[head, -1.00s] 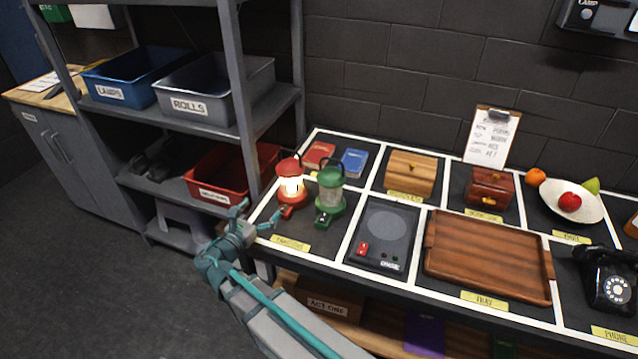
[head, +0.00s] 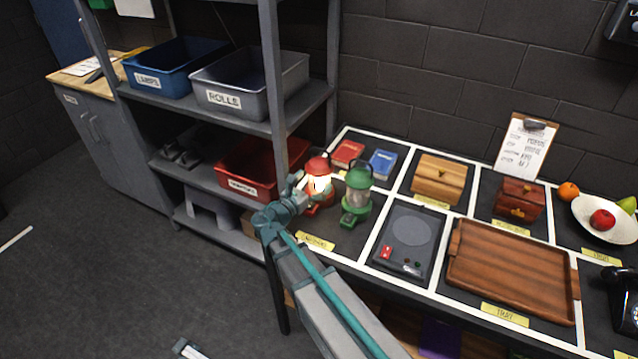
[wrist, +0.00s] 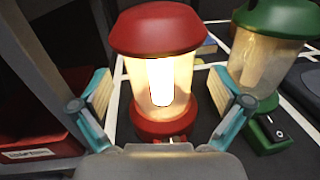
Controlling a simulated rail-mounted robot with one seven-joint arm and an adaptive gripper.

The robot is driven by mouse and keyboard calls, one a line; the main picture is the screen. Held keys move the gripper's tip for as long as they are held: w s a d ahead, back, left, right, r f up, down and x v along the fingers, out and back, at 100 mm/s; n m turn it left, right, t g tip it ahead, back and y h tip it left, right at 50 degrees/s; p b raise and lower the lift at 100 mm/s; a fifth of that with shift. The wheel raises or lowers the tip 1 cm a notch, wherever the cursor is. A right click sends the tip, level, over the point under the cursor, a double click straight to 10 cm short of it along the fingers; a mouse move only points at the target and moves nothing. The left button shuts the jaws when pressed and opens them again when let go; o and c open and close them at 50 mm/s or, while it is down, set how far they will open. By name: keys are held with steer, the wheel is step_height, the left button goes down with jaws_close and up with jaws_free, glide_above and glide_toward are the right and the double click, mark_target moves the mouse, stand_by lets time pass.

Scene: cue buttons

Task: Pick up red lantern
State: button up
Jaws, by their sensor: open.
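The red lantern (head: 319,182) stands upright and lit on the left end of the dark table. In the wrist view the lantern (wrist: 160,75) fills the middle, with its red cap, glowing glass and red base. My gripper (wrist: 168,98) is open, with one finger on each side of the lantern and a visible gap to the glass. In the head view my gripper (head: 298,186) is at the lantern's left and partly covers it. A green lantern (head: 357,195) stands unlit just to the right; it also shows in the wrist view (wrist: 265,60), close to my right finger.
A shelf post (head: 272,90) and a red bin (head: 236,172) are close on the left. Red and blue books (head: 348,152) lie behind the lanterns. A dark device (head: 408,240), a wooden box (head: 438,180) and a wooden tray (head: 515,270) occupy the table to the right.

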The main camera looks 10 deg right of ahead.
steer(key=shift+x, duration=1.25)
steer(key=c, duration=1.8)
steer(key=shift+o, duration=0.2)
steer(key=shift+r, duration=0.25)
steer(key=shift+r, duration=0.5)
steer(key=s+a+r+b, duration=0.2)
steer(key=s+r+b, duration=0.6)
steer(key=s+r, duration=0.2)
steer(key=shift+s, duration=1)
